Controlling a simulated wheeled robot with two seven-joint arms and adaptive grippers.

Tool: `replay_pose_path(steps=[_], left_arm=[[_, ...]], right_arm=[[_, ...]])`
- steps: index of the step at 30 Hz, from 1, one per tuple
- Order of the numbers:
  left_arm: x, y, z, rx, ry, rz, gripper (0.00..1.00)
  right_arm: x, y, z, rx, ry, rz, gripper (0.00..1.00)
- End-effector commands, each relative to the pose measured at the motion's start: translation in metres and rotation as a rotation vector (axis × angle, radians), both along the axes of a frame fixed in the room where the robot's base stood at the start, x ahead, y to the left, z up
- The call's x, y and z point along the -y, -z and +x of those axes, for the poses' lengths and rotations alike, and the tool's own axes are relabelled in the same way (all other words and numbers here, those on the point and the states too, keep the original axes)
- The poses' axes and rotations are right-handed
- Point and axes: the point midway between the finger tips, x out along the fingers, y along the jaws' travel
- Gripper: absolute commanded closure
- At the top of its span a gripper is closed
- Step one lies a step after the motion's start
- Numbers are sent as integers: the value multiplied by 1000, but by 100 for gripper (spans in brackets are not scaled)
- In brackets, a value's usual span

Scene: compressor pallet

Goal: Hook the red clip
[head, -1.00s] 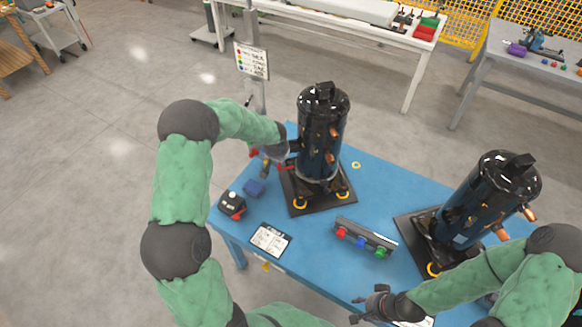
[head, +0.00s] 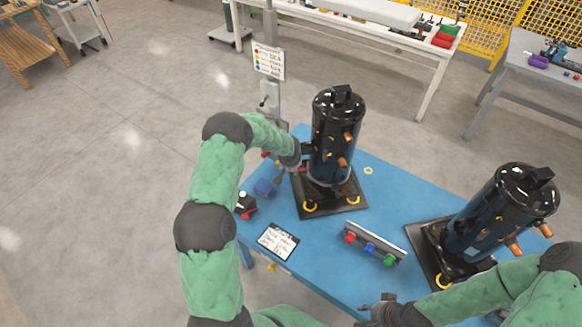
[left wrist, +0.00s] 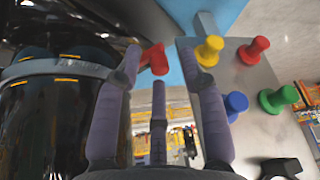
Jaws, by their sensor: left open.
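A red clip (left wrist: 153,60) shows in the left wrist view, between the fingertips of my left gripper (left wrist: 160,72). The fingers are spread and open. I cannot tell whether they touch the clip. A grey band (left wrist: 60,68) goes round the compressor's shiny body. A grey panel (left wrist: 243,80) with red, yellow, blue and green knobs stands right of the fingers. My right gripper (head: 378,308) is low at the table's front edge, its fingers unclear.
A sign (head: 268,62) stands behind.

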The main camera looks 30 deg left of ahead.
Motion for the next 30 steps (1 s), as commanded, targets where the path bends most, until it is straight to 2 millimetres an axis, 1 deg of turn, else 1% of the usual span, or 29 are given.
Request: replay_pose_path(steps=[8,9,11,12,13,19,22,26,30], left_arm=[[0,1,0,0,0,0,59],[0,2,0,0,0,0,65],[0,2,0,0,0,0,82],[0,1,0,0,0,0,93],[0,1,0,-1,0,0,100],[-1,1,0,-1,2,-1,100],[-2,1,1,-2,23,-1,100],[-4,-1,3,-3,79,-4,100],[-6,-2,7,-4,152,-4,100]], right_arm=[[0,0,0,0,0,0,60],[0,0,0,0,0,0,60],[0,0,0,0,0,0,60],[0,0,0,0,0,0,60],[0,0,0,0,0,0,60],[0,-1,0,0,0,0,60],[0,-4,0,0,0,0,60],[0,-13,0,0,0,0,60],[0,-26,0,0,0,0,60]])
